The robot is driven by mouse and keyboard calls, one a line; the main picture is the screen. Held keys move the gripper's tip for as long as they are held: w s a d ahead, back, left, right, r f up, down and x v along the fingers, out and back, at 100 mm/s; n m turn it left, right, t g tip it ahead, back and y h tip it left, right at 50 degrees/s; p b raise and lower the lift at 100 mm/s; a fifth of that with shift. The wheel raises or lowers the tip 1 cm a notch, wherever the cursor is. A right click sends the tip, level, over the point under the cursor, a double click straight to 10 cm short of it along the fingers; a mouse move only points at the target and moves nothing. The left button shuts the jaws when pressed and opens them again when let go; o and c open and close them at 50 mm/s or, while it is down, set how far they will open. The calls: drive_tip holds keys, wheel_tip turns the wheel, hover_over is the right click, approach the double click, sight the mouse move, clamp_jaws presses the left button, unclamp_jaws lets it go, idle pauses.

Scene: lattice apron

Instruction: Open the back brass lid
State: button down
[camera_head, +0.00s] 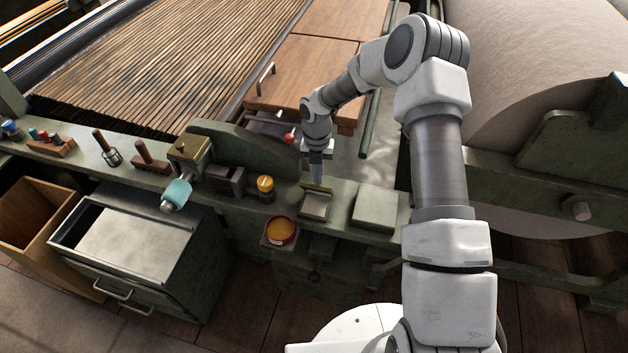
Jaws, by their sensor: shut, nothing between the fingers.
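My gripper (317,182) points down above the green bench rail, with its fingers shut and empty. Its tips are at or just above a thin brass-coloured strip (322,188). The strip lies along the far edge of a small grey box (313,205); it may be a lid seen nearly edge-on. Whether the fingers touch it I cannot tell. A closed pale green panel (376,206) lies just right of it. A brass-topped box (189,147) stands farther left on the rail. I cannot tell for certain which of these is the back brass lid.
A yellow-capped knob (265,184) and a red-rimmed amber cup (280,231) are left of the gripper. A red knob (289,138) is close behind it. A teal-ended handle (176,193), open metal drawer (134,236) and large roller (540,80) are farther out.

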drive_tip(key=w+d+f+b, duration=0.1)
drive_tip(key=w+d+b, duration=0.1)
drive_tip(key=w, duration=0.5)
drive_tip(key=shift+w+d+b, duration=0.25)
drive_tip(key=shift+d+b, duration=0.1)
drive_tip(key=shift+b, duration=0.2)
drive_tip(key=shift+w, duration=0.1)
